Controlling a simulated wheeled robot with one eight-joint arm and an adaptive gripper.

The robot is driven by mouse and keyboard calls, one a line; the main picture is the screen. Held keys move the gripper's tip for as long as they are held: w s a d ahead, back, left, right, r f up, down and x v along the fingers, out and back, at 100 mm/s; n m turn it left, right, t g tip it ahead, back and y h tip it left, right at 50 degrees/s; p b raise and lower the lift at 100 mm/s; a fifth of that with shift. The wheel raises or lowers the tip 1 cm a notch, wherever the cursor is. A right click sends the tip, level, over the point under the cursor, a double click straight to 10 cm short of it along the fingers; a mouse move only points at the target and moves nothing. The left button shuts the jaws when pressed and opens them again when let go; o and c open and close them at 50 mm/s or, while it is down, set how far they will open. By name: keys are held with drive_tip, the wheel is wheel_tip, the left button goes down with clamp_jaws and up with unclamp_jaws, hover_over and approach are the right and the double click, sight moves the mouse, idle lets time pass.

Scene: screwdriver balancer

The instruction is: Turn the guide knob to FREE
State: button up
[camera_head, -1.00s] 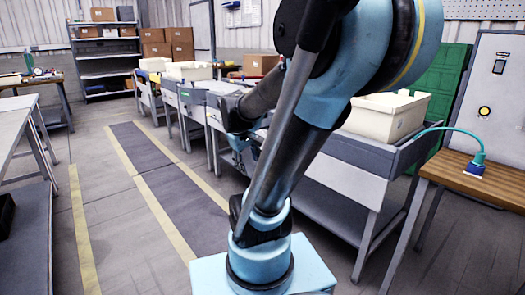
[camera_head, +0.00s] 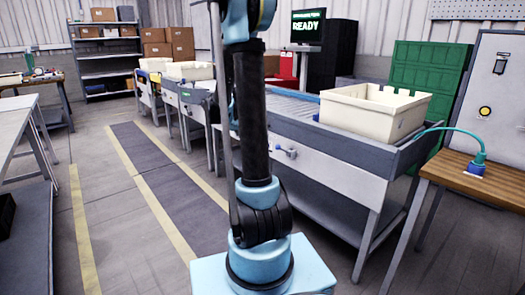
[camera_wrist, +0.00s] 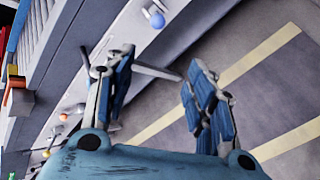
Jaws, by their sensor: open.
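A small blue-grey knob (camera_head: 286,152) sits on the grey side panel of the conveyor (camera_head: 330,155) in the head view. A blue ball-shaped knob (camera_wrist: 157,20) on a pale mount shows at the top of the wrist view, on the conveyor side. I cannot tell for certain that they are the same knob, and no FREE mark is readable. My gripper (camera_wrist: 160,62) is open and empty in the wrist view, its fingers apart, with the blue knob beyond the fingertips. My gripper is not clearly visible in the head view.
A cream bin (camera_head: 375,110) stands on the conveyor. A wooden table (camera_head: 480,180) with a cabled blue-green device (camera_head: 477,165) is at the right. A screen (camera_head: 306,27) reads READY. Smaller knobs (camera_wrist: 63,117) line the left of the wrist view. The floor aisle is clear.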

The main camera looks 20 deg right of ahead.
drive_tip(key=w+d+f+n+t+h, duration=0.15)
drive_tip(key=w+f+n+h, duration=0.3)
drive_tip(key=w+f, duration=0.65)
drive_tip(key=w+f+n+t+h, duration=0.25)
drive_tip(key=w+f+n, duration=0.35)
drive_tip(key=w+f, duration=0.55)
drive_tip(key=s+x, duration=0.1)
drive_tip(key=x, duration=1.6)
drive_tip(key=shift+d+g+h, duration=0.25)
drive_tip(key=shift+g+h, duration=0.05)
drive_tip(key=shift+g, duration=0.1)
drive_tip(key=c, duration=1.1)
